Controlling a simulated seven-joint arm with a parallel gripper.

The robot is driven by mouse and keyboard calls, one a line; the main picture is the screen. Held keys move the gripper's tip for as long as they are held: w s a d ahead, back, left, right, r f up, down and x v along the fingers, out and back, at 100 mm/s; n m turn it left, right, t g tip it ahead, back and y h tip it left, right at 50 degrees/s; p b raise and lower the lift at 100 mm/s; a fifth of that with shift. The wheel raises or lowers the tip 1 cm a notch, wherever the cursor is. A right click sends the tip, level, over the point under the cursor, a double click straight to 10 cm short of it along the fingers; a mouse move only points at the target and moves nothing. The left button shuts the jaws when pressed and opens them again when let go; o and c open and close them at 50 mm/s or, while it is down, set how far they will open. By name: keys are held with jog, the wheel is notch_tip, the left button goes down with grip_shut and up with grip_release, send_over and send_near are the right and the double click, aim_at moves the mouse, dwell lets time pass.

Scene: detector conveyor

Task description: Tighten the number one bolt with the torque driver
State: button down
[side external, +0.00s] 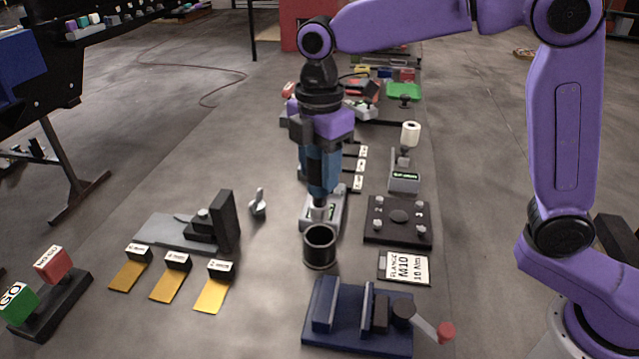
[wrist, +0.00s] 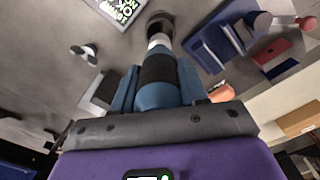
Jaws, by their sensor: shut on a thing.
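My gripper (side external: 321,147) is shut on the blue torque driver (side external: 322,172), which hangs roughly upright with its tip down. In the wrist view, my gripper (wrist: 158,90) has a finger on either side of the driver's blue and black body (wrist: 158,70). The driver's lower end is just above or behind the rim of a dark open cup (side external: 320,248); I cannot tell whether they touch. The black flange plate (side external: 399,236) lies to the right, with several small bolts around a central disc. I cannot read which bolt is number one.
A display unit (side external: 336,217) stands behind the cup. A card reading "FLANGE M10" (side external: 405,268) lies in front of the flange. A blue vise (side external: 355,325) with a red-knobbed handle is nearest. A grey fixture with a black upright (side external: 225,222) and yellow tags (side external: 172,285) are left.

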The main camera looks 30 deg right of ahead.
jog(key=shift+r, duration=3.75)
jog(key=s+d+f, duration=0.4)
jog(key=d+f, duration=0.2)
jog(key=d, duration=0.3)
jog(key=s+d+f, duration=0.4)
jog(key=d+f, duration=0.3)
jog(key=d, duration=0.3)
jog(key=shift+d, duration=0.2)
